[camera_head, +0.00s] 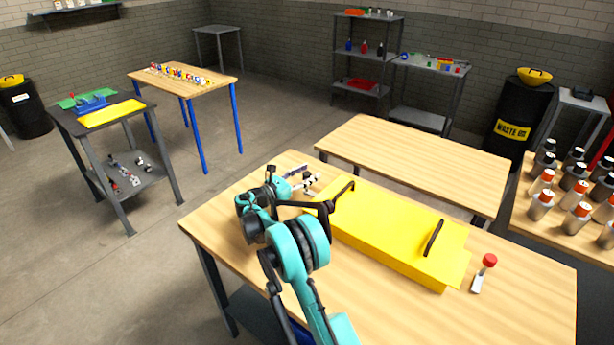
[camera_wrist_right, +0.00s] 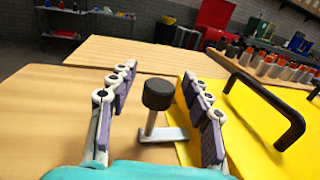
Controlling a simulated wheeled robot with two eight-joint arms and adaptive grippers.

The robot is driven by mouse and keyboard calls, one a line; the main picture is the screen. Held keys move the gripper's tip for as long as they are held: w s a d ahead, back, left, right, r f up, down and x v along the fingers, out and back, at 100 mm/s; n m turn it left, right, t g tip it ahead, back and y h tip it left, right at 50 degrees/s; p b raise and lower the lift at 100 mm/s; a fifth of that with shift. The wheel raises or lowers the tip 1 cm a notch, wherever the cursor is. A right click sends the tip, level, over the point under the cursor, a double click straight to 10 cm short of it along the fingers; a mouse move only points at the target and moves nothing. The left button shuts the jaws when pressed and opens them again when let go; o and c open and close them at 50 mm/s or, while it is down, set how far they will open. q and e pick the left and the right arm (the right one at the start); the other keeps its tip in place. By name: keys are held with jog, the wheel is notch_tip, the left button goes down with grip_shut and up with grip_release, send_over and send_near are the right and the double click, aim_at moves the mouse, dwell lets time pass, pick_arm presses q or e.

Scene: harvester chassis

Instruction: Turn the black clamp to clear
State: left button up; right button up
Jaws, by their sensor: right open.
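The black clamp (camera_wrist_right: 158,95) has a round black knob on a short grey stem above a flat metal foot. In the right wrist view it stands upright between the fingers of my right gripper (camera_wrist_right: 157,82), beside the yellow cover's edge. The fingers are open, one on each side of the knob, with gaps showing. In the head view my right gripper (camera_head: 303,178) is at the cover's far left corner, and I cannot clearly pick out the black clamp there. The yellow cover (camera_head: 385,232) lies on the wooden table. My left gripper is not in view.
Two black handles (camera_head: 433,238) rise from the cover. A red-knobbed clamp (camera_head: 489,261) stands at its right end. The table (camera_head: 520,300) is bare at the front right. A second wooden table (camera_head: 420,160) behind is empty. Several bottles (camera_head: 575,185) stand at the right.

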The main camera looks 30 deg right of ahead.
grip_shut()
jog(key=shift+n+t, duration=0.3)
jog(key=shift+t, duration=0.2)
jog(key=n+t+y, duration=0.2)
jog(key=n+t, duration=0.1)
jog(key=t, duration=0.2)
jog(key=shift+d+n, duration=0.1)
jog(key=shift+n, duration=0.2)
jog(key=shift+n+t+y, duration=0.9)
jog(key=shift+t+y, duration=0.1)
jog(key=shift+t, duration=0.2)
